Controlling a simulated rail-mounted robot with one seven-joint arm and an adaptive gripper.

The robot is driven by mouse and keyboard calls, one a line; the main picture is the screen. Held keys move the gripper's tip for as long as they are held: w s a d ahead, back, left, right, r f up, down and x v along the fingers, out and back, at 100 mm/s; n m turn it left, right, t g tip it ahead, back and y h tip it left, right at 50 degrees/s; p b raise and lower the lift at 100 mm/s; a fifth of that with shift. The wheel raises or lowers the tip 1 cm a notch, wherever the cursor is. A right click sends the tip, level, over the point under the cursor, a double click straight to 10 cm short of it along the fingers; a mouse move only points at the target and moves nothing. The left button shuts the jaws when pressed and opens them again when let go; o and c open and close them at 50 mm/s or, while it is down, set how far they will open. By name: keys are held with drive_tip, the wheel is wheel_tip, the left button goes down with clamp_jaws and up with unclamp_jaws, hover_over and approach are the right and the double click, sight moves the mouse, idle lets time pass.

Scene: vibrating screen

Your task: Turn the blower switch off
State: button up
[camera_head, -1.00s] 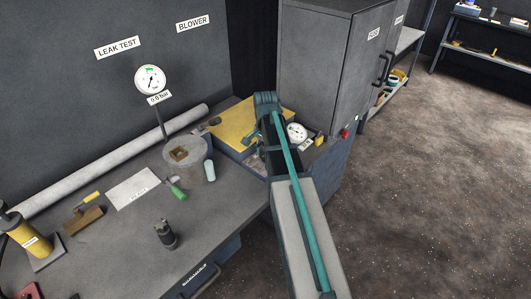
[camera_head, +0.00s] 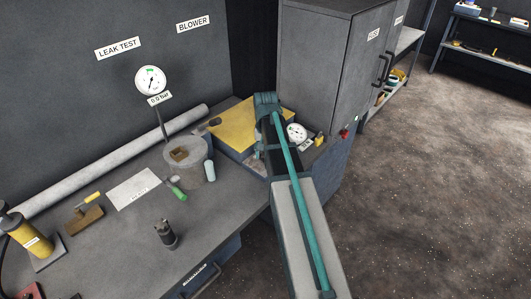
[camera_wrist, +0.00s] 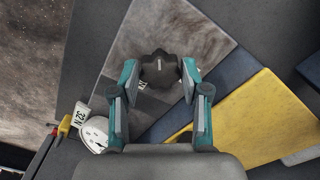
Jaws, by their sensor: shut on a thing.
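In the wrist view, a black rotary knob (camera_wrist: 161,69) with a short white mark on it sits between my fingertips. My gripper (camera_wrist: 160,82) is shut on it, with one teal finger on each side. A white label shows only partly behind the knob, so I cannot read it. In the head view my arm covers the knob and the fingers. My arm reaches over the blue cabinet with the yellow top (camera_head: 236,125), which stands under the BLOWER wall sign (camera_head: 193,24).
A round white gauge (camera_head: 297,132) sits close beside my wrist, and also shows in the wrist view (camera_wrist: 95,134). A tall grey cabinet (camera_head: 325,60) stands behind. The bench (camera_head: 215,215) to the left holds a grey pot (camera_head: 197,160), a trowel and other tools.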

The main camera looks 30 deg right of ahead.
drive_tip(key=n, duration=0.5)
drive_tip(key=shift+n, duration=0.3)
drive_tip(key=n, duration=0.5)
drive_tip(key=shift+n, duration=0.3)
drive_tip(key=o, duration=1.1)
wheel_tip(320, 180, up, 12)
idle(0.4)
